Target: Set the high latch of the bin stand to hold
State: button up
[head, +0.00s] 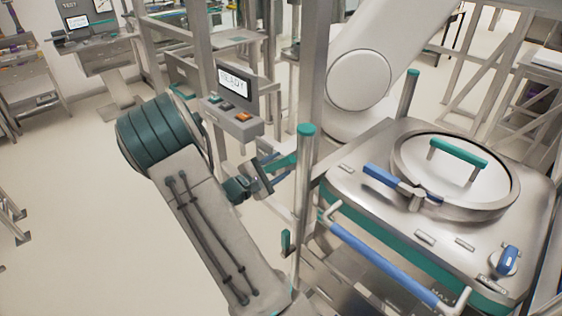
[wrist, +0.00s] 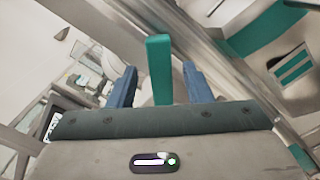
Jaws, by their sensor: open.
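The high latch has a teal handle (head: 283,163) beside the upright steel post of the bin stand (head: 304,195) in the head view. In the wrist view the teal bar (wrist: 159,68) stands upright between the two blue fingers of my gripper (wrist: 160,86). Gaps show between the bar and both fingers, so my gripper is open around or just short of it. In the head view my gripper (head: 265,174) is small and partly hidden, close to the handle. How deep the bar sits between the fingers is not clear.
A steel bin (head: 350,178) with a round lid, teal lid handle and blue clamp stands at right. A blue bar (head: 385,262) runs along its front. A lower teal lever (head: 286,242) is below the latch. A control box (head: 233,112) reads "READY". Open floor lies at left.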

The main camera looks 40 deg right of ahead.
jog(key=shift+d, duration=0.65)
grip_shut()
jog(key=shift+f, duration=0.15)
